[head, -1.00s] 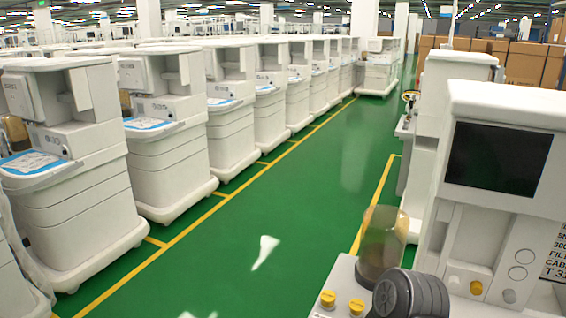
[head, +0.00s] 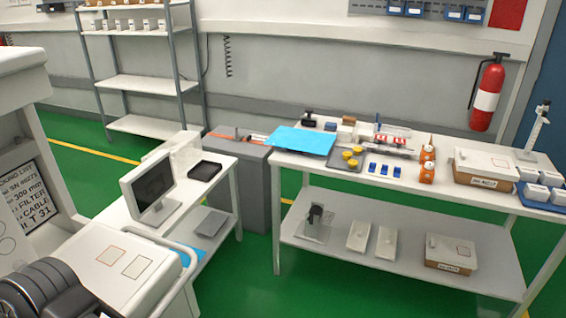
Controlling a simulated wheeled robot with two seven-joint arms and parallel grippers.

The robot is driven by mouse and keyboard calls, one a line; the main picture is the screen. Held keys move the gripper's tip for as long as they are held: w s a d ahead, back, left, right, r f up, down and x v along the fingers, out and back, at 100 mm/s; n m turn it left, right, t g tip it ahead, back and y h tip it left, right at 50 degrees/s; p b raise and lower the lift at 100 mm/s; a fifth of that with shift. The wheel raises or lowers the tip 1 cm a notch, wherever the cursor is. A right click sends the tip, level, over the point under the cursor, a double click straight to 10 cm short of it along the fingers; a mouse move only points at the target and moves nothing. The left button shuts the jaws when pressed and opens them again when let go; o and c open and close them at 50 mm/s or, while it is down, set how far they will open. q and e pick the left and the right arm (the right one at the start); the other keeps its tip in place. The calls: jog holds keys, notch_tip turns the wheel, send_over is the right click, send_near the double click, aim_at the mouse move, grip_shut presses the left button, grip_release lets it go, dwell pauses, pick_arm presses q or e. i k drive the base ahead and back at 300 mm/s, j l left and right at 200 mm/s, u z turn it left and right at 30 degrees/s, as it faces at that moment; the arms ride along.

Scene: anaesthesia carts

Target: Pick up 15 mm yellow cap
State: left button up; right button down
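Several small yellow caps (head: 350,156) sit together on a dark tray (head: 338,164) on the white workbench (head: 440,183), right of a blue sheet. They are too small at this distance to tell which is 15 mm.
A grey cabinet (head: 240,180) and a small desk with a monitor (head: 150,187) stand left of the bench. A white cart (head: 112,262) fills the lower left. A shelf rack (head: 140,85) and a fire extinguisher (head: 488,92) are at the wall. Green floor is open before the bench.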

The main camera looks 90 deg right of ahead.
aim_at(353, 163)
jog(key=z, duration=3.35)
jog(key=i+l, duration=0.3)
jog(key=i, duration=0.2)
jog(key=i+l+z, duration=0.15)
jog(key=i, duration=0.4)
jog(key=i+l, duration=0.35)
jog(key=i, duration=0.2)
jog(key=i+l+z, duration=0.1)
jog(key=i, duration=0.4)
jog(key=l, duration=0.1)
